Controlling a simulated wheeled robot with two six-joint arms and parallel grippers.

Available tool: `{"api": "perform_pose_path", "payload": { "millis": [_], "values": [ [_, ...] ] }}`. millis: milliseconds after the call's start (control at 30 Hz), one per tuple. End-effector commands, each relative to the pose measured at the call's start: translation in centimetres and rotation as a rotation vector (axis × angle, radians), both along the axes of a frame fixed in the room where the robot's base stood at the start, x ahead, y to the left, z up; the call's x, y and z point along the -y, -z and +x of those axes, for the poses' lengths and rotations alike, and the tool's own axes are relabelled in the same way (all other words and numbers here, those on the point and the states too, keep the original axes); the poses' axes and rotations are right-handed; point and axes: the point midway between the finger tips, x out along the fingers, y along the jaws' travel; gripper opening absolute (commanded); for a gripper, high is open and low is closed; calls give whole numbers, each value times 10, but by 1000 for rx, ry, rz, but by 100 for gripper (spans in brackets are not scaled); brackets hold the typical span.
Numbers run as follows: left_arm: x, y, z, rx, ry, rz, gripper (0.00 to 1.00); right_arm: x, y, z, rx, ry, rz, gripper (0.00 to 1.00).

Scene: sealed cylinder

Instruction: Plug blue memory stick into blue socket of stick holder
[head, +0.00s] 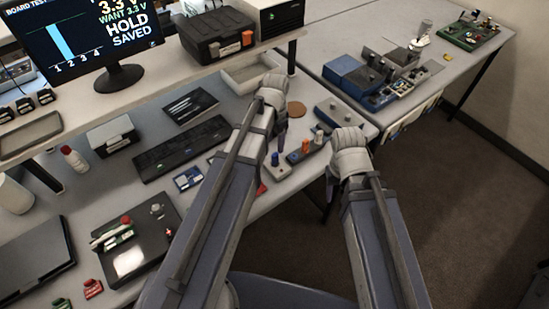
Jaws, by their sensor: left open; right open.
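A small blue upright piece (275,159), possibly the blue memory stick, stands on a pale grey block (279,172) near the table's front edge. Beside it is a dark base with an orange piece (305,146) and a blue piece (319,137); I cannot tell which is the stick holder or its blue socket. My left gripper (282,134) hangs down beyond the blue upright piece, partly hidden by its own arm, open, with nothing visible in it. My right gripper (329,188) is open below its wrist, off the front edge, mostly hidden by its arm.
A grey strip with knobs (338,113) lies behind the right wrist. A round brown disc (297,97), a black keyboard (182,147) and a shallow tray (250,72) are on the table. A shelf with a monitor (85,35) stands behind. Floor is open at right.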

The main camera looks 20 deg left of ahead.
Motion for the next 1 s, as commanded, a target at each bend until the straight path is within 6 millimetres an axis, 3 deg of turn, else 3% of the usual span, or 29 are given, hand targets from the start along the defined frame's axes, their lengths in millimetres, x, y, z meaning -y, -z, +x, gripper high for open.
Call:
{"api": "perform_pose_path", "payload": {
  "millis": [367,800,1000],
  "values": [
    [0,14,0,0,-1,0,62,0,14,0,0,-2,0,54],
    [0,71,0,-1,-1,1,62,0,72,0,0,-3,-1,54],
    [0,89,0,0,-1,0,62,0,89,0,0,-2,-1,54]
  ]
}}
